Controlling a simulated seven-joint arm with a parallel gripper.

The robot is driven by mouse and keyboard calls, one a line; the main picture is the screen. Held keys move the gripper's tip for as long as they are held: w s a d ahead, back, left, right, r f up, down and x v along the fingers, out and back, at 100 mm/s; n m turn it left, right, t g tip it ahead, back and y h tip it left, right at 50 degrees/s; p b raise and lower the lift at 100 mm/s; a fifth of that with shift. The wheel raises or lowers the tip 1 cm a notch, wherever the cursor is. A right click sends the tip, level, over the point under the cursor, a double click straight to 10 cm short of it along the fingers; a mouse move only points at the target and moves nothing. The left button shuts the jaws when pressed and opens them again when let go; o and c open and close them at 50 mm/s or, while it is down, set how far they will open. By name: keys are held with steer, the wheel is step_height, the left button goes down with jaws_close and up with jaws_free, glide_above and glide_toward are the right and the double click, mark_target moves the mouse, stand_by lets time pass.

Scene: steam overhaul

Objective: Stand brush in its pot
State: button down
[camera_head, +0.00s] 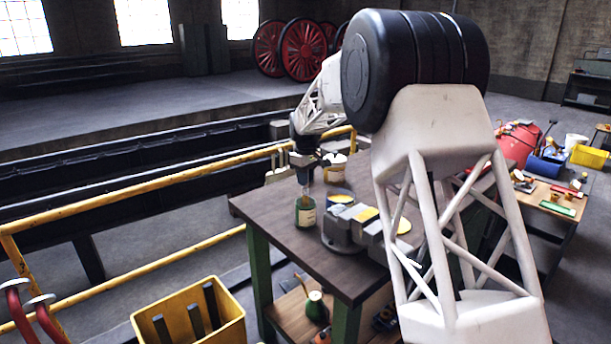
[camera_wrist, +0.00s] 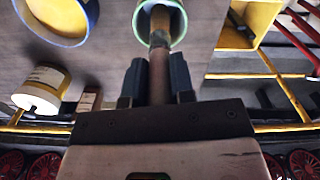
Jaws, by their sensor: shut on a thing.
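How deep the bristles reach is not clear.
A grey vise (camera_head: 343,232) and a blue-rimmed tin with yellow inside (camera_head: 340,198) stand right of the pot. A white tub (camera_head: 335,172) is behind. A yellow crate (camera_head: 225,327) sits low in front of the bench (camera_head: 275,205). A yellow railing (camera_head: 130,202) runs along the left.

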steer(key=shift+f, duration=0.1)
stand_by(0.3)
steer(key=c, duration=0.9)
jaws_free()
steer(key=shift+r, duration=3.9)
